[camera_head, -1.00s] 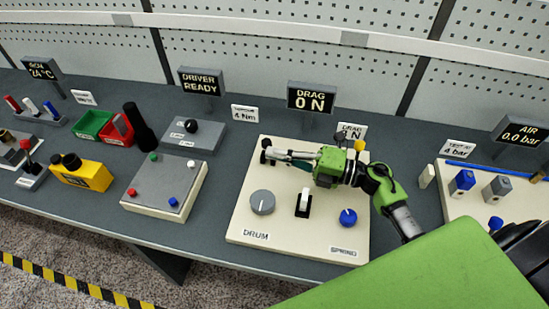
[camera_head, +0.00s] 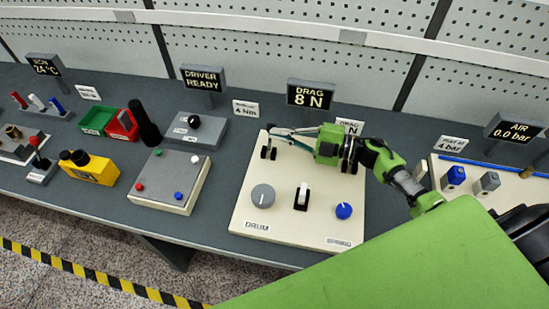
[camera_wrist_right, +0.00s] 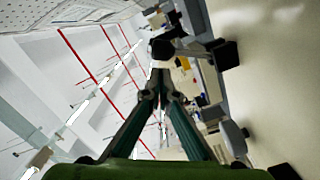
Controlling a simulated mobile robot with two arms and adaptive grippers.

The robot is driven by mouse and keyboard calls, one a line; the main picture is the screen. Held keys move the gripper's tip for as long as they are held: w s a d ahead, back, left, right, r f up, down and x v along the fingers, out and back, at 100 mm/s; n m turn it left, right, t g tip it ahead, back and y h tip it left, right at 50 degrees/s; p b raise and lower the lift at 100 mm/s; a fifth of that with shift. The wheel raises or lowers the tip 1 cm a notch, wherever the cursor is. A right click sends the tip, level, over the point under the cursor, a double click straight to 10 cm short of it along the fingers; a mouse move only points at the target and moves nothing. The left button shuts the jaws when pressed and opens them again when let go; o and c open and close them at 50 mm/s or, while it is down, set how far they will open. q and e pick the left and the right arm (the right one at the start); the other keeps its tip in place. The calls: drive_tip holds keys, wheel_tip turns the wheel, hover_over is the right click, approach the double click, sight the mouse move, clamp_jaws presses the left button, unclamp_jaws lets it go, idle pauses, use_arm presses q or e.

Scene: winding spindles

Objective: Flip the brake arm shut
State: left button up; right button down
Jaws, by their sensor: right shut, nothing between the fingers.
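The cream drag panel (camera_head: 240,210) stands at the middle of the bench in the head view. At its upper left, a black knob (camera_head: 270,127) and dark upright parts (camera_head: 265,152) look like the brake arm and its mount; the arm's exact angle is unclear. My right gripper (camera_head: 276,131) is shut and empty, reaching left over the panel's top with its tips at the knob. In the right wrist view, the closed tips (camera_wrist_right: 160,74) point at a dark round knob (camera_wrist_right: 162,48); I cannot tell if they touch. The DRAG display (camera_head: 310,95) reads 8 N. My left gripper is not in view.
The panel's front carries a grey drum dial (camera_head: 263,196), a white rocker switch (camera_head: 302,196) and a blue spring knob (camera_head: 344,211). A smaller button box (camera_head: 158,200) stands left, an air panel (camera_head: 500,207) right. Signs line the back.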

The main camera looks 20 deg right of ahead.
idle(0.5)
wheel_tip(320, 180, up, 10)
idle(0.5)
idle(0.3)
